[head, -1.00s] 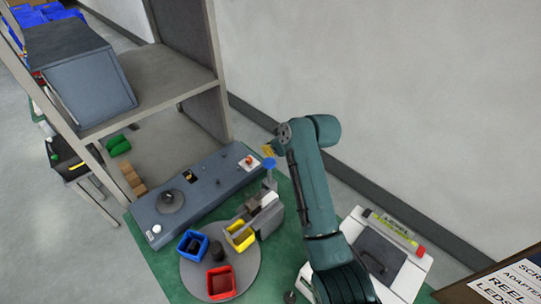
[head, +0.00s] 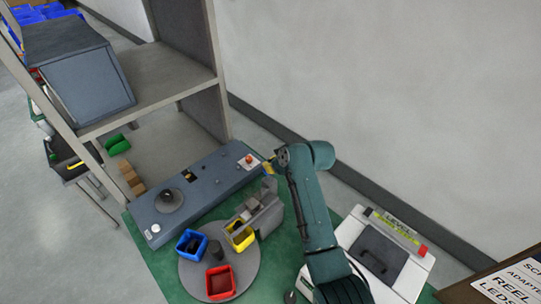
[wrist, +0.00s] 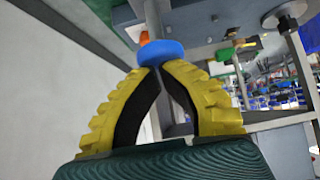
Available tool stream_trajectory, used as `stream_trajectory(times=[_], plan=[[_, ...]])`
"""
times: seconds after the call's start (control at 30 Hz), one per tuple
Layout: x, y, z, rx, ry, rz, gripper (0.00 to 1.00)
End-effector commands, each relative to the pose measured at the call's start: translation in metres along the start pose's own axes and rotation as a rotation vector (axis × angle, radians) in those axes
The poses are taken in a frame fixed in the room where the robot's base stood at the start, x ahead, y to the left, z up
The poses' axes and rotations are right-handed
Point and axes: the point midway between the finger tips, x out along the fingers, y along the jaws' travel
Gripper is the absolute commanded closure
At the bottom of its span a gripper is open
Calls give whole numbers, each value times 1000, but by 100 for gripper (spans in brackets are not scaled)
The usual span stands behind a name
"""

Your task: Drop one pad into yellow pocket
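The yellow pocket (head: 250,239) stands on a round grey turntable (head: 243,279), beside the blue pocket (head: 183,243) and the red pocket (head: 220,293). A dark patch shows inside the yellow pocket; I cannot tell for sure whether it is a pad. A grey dispenser (head: 268,217) stands just right of the yellow pocket. A blue knob (wrist: 160,52) lies right at the fingertips of my gripper (wrist: 157,70) in the wrist view. My gripper's yellow fingers are shut, tips together, and appear to touch the knob rather than hold it.
A long blue-grey panel (head: 215,190) with a dark knob and a red button lies behind the turntable. A shelf rack (head: 160,85) stands at the back left.

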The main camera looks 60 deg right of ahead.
Motion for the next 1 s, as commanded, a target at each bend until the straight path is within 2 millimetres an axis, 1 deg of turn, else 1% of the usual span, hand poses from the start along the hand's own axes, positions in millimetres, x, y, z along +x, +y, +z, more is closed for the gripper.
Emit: stream_trajectory(times=[0.03,0.27,0.37,0.43,0.6,0.63,0.67,0.8,0.9,1.0], plan=[[3,-1,5,2,-8,-3,100],[3,-1,6,2,-10,-4,100],[0,-1,3,2,-10,-4,100],[-6,-2,-4,1,-9,-4,100],[-33,-4,-36,-4,-6,-7,100],[-35,-4,-30,-2,-7,-7,100],[-41,-3,-27,-2,-5,-5,100],[-76,-3,-28,-4,-2,-3,100],[-98,-3,-28,-4,-1,-4,100],[-114,-3,-28,-3,-1,-5,100]])
